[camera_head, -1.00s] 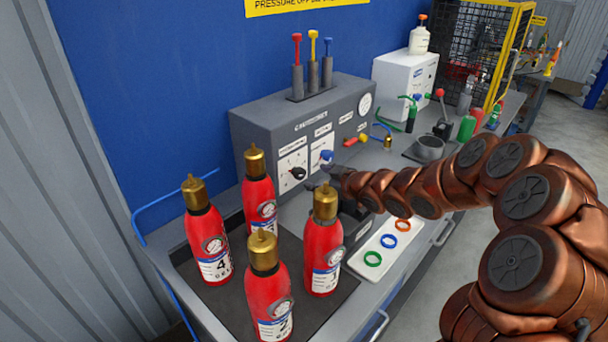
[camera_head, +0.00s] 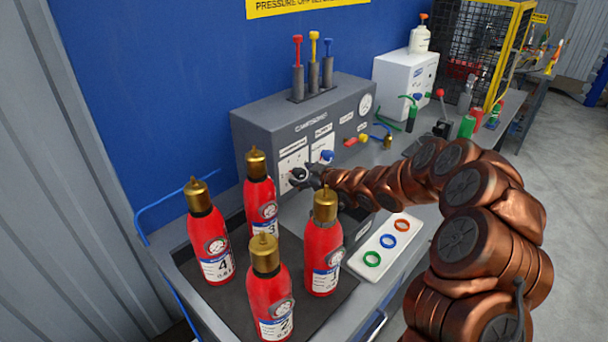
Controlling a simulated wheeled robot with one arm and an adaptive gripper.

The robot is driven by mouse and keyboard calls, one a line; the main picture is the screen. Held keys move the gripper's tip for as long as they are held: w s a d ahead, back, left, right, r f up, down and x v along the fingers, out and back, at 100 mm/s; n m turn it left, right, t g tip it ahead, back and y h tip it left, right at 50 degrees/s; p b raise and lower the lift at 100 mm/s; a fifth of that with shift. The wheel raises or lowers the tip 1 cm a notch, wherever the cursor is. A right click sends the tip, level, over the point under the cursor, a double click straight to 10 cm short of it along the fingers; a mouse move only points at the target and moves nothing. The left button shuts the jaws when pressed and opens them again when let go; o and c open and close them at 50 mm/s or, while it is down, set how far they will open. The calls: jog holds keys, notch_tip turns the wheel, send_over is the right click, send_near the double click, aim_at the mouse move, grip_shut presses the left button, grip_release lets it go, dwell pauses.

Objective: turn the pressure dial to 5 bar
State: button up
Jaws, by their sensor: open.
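The pressure dial (camera_head: 298,174) is a dark knob on a white scale plate (camera_head: 293,160), at the left of the grey control box's (camera_head: 252,133) front. My gripper (camera_head: 304,176) is at the dial, with its open fingers at or around the knob. I cannot tell whether they touch it. The gripper hides much of the knob and the lower scale, so the pointer's setting cannot be read.
Several red extinguishers with brass tops, one of them (camera_head: 267,290) in front, stand on a dark tray left of my arm. A blue knob (camera_head: 327,156) sits right of the dial. A white tray (camera_head: 361,257) holds coloured rings. A round gauge (camera_head: 366,104) is on the box.

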jog(key=c, duration=1.1)
jog(key=shift+c, duration=0.2)
